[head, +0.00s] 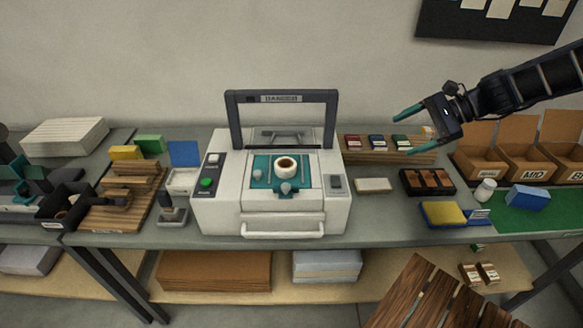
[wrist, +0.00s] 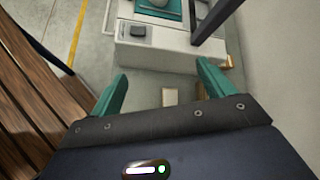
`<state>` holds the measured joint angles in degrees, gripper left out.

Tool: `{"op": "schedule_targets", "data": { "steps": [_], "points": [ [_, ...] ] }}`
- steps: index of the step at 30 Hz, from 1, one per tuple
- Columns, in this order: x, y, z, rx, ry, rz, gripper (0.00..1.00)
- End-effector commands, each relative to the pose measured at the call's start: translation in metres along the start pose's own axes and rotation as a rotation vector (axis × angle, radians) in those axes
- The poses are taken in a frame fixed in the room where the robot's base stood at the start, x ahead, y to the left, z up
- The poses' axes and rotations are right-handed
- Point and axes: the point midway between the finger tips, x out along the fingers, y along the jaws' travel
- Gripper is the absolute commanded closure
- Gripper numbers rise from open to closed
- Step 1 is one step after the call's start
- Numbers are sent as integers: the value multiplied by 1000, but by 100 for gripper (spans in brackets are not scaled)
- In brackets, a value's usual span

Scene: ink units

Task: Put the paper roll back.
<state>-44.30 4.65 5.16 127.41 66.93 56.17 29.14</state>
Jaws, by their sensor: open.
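A small white roll (head: 286,168) with a brown, dark-centred top, which looks like the paper roll, stands upright on the teal plate (head: 262,184) of the white machine (head: 213,214). The machine's dark guard frame (head: 331,120) is raised. My gripper (head: 404,133) is open and empty in the air above the right side of the bench, right of the machine and well apart from the roll. In the wrist view my gripper (wrist: 165,88) shows open fingers. The machine (wrist: 165,48) lies beyond them there, and the roll cannot be made out clearly.
Ink pads (head: 376,141) sit on a wooden rack (head: 365,156) below my gripper. A dark tray (head: 405,191), a yellow sponge-like block (head: 442,213) and cardboard boxes (head: 478,164) stand right. A slatted wooden surface (head: 430,300) is in front. Air around my gripper is clear.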

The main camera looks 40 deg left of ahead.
Motion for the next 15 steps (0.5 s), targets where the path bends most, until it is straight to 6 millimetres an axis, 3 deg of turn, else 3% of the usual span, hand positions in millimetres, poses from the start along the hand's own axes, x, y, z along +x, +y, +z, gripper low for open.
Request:
{"op": "schedule_targets", "data": {
  "steps": [1, 9, 15],
  "points": [
    [24, -5, 6, 36, -36, 11, 19],
    [137, -24, 39, 268, -203, 43, 19],
    [197, -25, 58, 399, -273, 68, 19]
  ]
}}
